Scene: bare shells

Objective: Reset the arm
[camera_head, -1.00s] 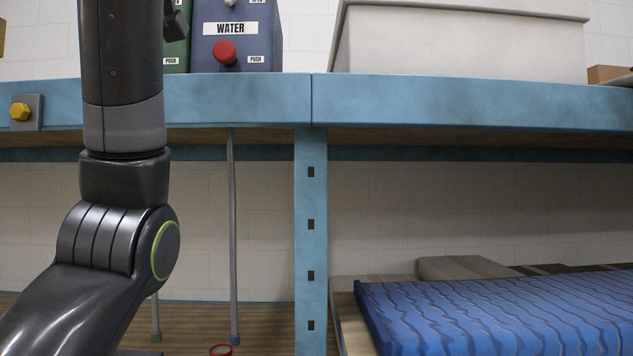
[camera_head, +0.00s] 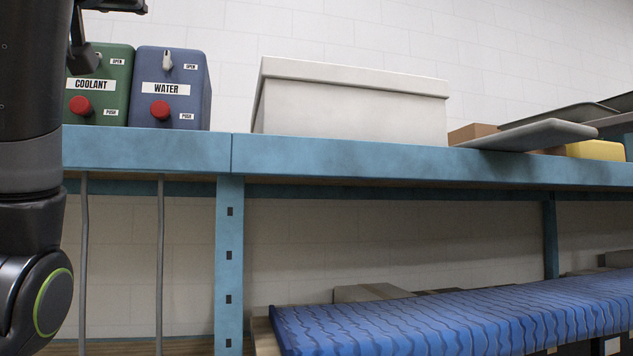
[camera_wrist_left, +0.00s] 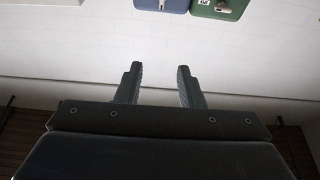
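My left arm (camera_head: 30,150) stands upright along the left edge of the head view. My left gripper (camera_wrist_left: 159,68) shows in the left wrist view with its two fingers apart and nothing between them. Beyond the fingertips, a blue box and a green box show at the top of that view, apart from the fingers. In the head view, dark parts of my arm overlap the top of the green COOLANT box (camera_head: 112,65). My right gripper is not in view.
A blue shelf edge (camera_head: 330,160) runs across the head view. On it stand the blue WATER box (camera_head: 190,68), a large white box (camera_head: 350,95) and a grey flat panel (camera_head: 527,134). A blue wavy-patterned slab (camera_head: 450,312) lies below. A blue post (camera_head: 229,270) supports the shelf.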

